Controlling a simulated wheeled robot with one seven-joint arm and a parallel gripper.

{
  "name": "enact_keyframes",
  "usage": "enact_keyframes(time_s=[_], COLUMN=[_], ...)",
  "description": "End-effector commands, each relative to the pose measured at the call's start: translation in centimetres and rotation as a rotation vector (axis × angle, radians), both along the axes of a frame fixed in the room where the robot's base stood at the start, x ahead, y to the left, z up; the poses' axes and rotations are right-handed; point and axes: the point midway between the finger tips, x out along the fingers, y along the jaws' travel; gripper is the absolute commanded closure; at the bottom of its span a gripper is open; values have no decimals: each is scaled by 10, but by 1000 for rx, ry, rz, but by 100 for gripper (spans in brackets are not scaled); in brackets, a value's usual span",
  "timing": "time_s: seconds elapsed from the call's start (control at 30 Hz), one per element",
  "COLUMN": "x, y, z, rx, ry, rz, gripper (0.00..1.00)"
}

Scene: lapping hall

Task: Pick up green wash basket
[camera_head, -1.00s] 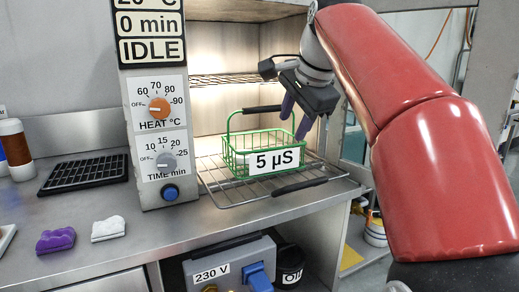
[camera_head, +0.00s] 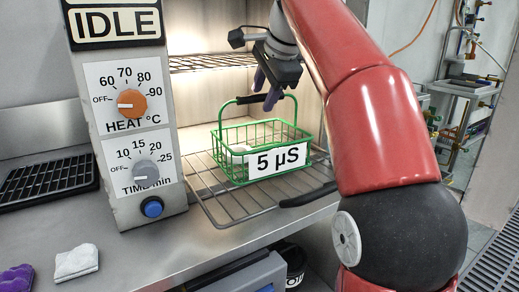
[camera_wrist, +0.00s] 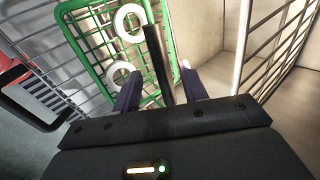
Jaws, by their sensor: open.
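The green wash basket (camera_head: 232,137) is a wire basket with a "5 µS" label on its front and an arched handle with a black grip (camera_head: 250,99). It sits on the pulled-out wire rack of the lit oven. My gripper (camera_head: 267,90) is open, pointing down over the basket at its handle. In the wrist view the basket (camera_wrist: 88,48) lies beyond the fingers, and the black grip (camera_wrist: 156,60) runs between the two purple fingertips (camera_wrist: 158,85). White rings (camera_wrist: 127,22) lie inside the basket. I cannot tell whether the fingers touch the grip.
The wire rack (camera_head: 225,208) juts out over the steel counter (camera_head: 150,245). The control panel (camera_head: 120,75) stands close on the left. An upper wire shelf (camera_head: 205,62) is behind. A white cloth (camera_head: 76,262), a purple cloth (camera_head: 17,279) and a black tray (camera_head: 45,182) lie left.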

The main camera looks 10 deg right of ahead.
Motion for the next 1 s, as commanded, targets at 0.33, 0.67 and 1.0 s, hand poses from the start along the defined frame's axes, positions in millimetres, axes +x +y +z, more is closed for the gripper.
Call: enact_keyframes(time_s=[0.33, 0.67, 1.0], x=[27, 28, 27], y=[7, 7, 7], z=[-36, -35, -35], rx=[0, 0, 0], ry=[1, 0, 0], rz=[0, 0, 0], gripper=[57, 74, 100])
